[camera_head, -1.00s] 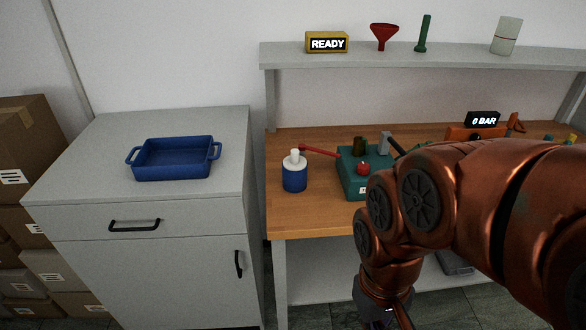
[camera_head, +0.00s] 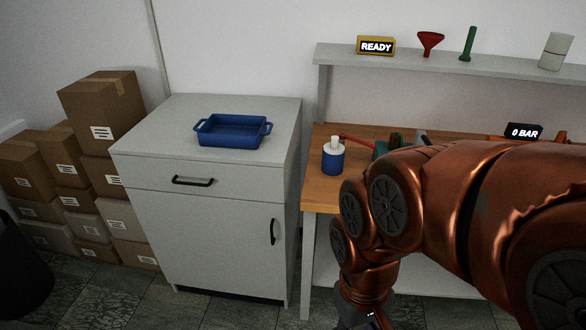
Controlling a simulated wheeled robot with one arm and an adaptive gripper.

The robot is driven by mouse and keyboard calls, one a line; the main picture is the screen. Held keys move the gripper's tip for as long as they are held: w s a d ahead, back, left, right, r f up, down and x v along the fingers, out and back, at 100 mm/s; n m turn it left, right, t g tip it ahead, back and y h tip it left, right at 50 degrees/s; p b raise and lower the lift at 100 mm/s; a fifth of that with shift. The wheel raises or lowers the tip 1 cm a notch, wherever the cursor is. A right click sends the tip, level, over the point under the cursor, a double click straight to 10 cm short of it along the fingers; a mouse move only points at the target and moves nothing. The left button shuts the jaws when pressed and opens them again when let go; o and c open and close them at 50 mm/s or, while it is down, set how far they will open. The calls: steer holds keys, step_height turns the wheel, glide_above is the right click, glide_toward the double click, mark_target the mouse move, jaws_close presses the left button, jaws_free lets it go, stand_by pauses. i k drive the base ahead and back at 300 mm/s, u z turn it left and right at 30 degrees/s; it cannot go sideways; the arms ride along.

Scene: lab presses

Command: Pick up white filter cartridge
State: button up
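A whitish upright cylinder with a thin line around it (camera_head: 555,52) stands on the shelf at the upper right; it may be the white filter cartridge, but I cannot be sure. A blue container with a white top and a white knob (camera_head: 333,158) stands near the left end of the wooden bench. My copper-coloured arm fills the lower right of the view and bends downward. Only a dark part of its wrist shows at the bottom edge. My gripper's fingers are below the frame, so what they hold or touch is hidden.
A grey cabinet (camera_head: 205,180) bears a blue tray (camera_head: 232,143), which looks empty. Cardboard boxes (camera_head: 100,112) are stacked at the left. A READY sign (camera_head: 376,46), red funnel (camera_head: 431,42) and green object (camera_head: 468,44) stand on the shelf. My arm hides much of the bench (camera_head: 325,194).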

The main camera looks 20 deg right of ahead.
mark_target(333, 148)
steer(key=u, duration=0.7)
steer(key=k, duration=1)
steer(key=u, duration=0.85)
steer(key=i, duration=1.05)
steer(key=z, duration=0.6)
steer(key=i, duration=0.8)
steer(key=z, duration=1.5)
steer(key=i, duration=0.8)
steer(key=z, duration=0.1)
